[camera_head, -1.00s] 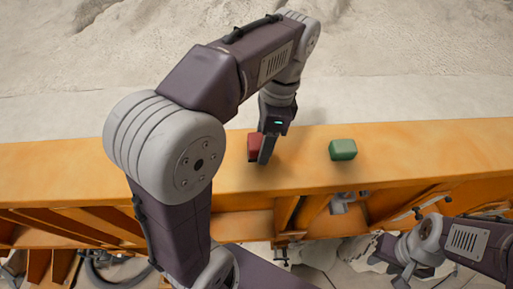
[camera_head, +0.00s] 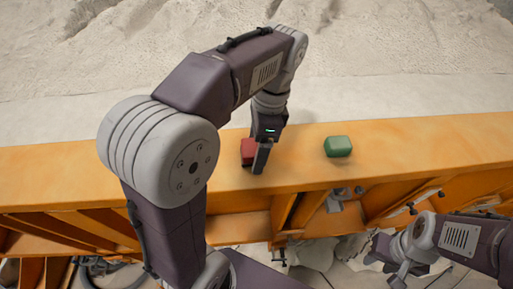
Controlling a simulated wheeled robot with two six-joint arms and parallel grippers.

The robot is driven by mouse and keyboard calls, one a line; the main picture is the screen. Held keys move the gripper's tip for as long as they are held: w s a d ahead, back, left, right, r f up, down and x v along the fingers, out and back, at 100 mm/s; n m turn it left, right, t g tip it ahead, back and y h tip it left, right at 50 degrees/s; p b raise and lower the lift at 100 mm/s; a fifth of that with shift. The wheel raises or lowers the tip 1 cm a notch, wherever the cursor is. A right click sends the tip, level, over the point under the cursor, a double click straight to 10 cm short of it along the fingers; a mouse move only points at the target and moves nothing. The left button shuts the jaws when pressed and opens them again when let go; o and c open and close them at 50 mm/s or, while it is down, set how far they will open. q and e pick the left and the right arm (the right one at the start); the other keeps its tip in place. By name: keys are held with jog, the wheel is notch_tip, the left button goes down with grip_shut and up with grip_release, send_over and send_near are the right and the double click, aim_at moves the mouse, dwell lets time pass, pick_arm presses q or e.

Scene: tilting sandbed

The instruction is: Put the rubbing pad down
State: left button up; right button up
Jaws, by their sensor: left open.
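A red block-shaped pad (camera_head: 247,151) rests on the orange ledge, partly hidden by my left gripper (camera_head: 258,157). My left gripper points down over it from the far side; it is open, with a dark finger in front of the red pad. A green block (camera_head: 338,147) lies on the same ledge to the right, apart from the gripper. Which block is the rubbing pad is not marked. My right gripper (camera_head: 400,268) is low at the right, below the ledge, with nothing seen in it; its jaw gap is unclear.
The orange ledge (camera_head: 430,150) runs across the view, with open orange framework below it. Pale sand (camera_head: 400,50) lies beyond a light border strip. The ledge is clear to the right of the green block.

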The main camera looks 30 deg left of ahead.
pick_arm(q)
jog(key=shift+a+f, duration=0.1)
jog(key=shift+f, duration=0.15)
dwell(0.5)
notch_tip(320, 180, up, 9)
jog(key=w, duration=0.1)
jog(key=shift+w+d+f, duration=0.15)
jog(key=shift+d+f, duration=0.05)
jog(key=shift+d, duration=0.25)
jog(key=shift+w+a, duration=0.1)
jog(key=shift+w, duration=0.05)
